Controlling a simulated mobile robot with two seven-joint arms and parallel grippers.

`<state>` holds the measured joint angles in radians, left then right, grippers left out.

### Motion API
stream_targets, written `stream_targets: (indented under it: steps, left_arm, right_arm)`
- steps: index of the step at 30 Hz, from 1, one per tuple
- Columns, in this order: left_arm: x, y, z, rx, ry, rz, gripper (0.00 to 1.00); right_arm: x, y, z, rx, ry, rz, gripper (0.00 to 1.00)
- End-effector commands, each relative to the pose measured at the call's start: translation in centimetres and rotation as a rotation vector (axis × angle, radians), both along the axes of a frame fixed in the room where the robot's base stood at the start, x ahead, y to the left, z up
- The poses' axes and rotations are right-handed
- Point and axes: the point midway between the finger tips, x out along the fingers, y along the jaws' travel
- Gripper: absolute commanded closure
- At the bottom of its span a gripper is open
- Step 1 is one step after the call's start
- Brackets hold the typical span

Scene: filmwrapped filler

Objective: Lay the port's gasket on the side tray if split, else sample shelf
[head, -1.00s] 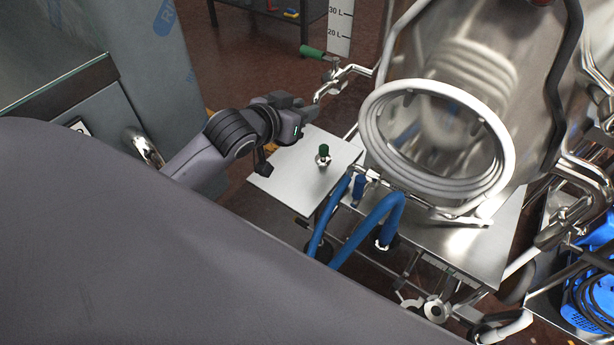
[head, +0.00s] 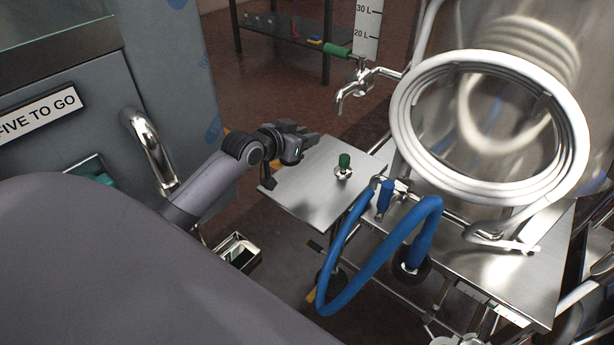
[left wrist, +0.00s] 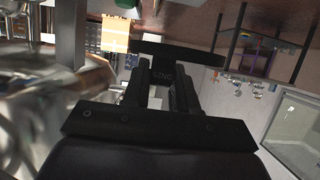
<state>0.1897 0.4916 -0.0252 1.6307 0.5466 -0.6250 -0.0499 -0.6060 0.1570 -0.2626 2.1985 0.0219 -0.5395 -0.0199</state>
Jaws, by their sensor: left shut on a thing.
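My left gripper (head: 309,141) is over the far left part of a flat steel plate (head: 302,198) beside the vessel. In the left wrist view, its fingers (left wrist: 163,88) are shut on a thin, dark, bar-like thing (left wrist: 195,54) that lies across their tips. I cannot tell whether this is the gasket, nor whether it is split. A small green-capped fitting (head: 344,166) stands on the steel plate. No label marks a side tray or sample shelf. My right gripper is not in view.
The steel vessel with its white coil (head: 410,120) stands at the right. A tap (head: 352,92) juts out behind the plate. Blue hoses (head: 352,296) loop in front. A small steel box (head: 252,262) is low at left. A dark shelf (head: 275,37) with small items is behind.

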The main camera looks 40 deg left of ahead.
Motion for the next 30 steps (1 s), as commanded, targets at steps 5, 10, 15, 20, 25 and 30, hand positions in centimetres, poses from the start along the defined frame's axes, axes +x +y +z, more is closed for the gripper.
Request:
stream_targets:
  steps: [5, 10, 15, 20, 25, 30]
  left_arm:
    - [0.0, 0.0, -4.7, -0.001, 0.001, 0.0, 1.0]
    - [0.0, 0.0, -6.2, 0.0, -0.001, -0.001, 1.0]
    - [0.0, -0.1, -7.7, -0.001, 0.002, -0.001, 1.0]
    - [0.0, 0.0, -10.2, 0.0, 0.001, 0.0, 1.0]
    - [0.0, 0.0, -10.5, 0.0, -0.001, 0.0, 1.0]
    - [0.0, 0.0, -10.6, 0.001, 0.0, 0.0, 1.0]
  right_arm:
    - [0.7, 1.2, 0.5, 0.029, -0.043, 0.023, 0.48]
    - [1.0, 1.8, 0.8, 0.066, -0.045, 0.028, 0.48]
    - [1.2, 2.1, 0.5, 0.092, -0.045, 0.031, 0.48]
    - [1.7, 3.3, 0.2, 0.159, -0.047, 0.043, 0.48]
    - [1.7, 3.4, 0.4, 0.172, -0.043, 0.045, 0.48]
    - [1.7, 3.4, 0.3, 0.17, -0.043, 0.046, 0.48]
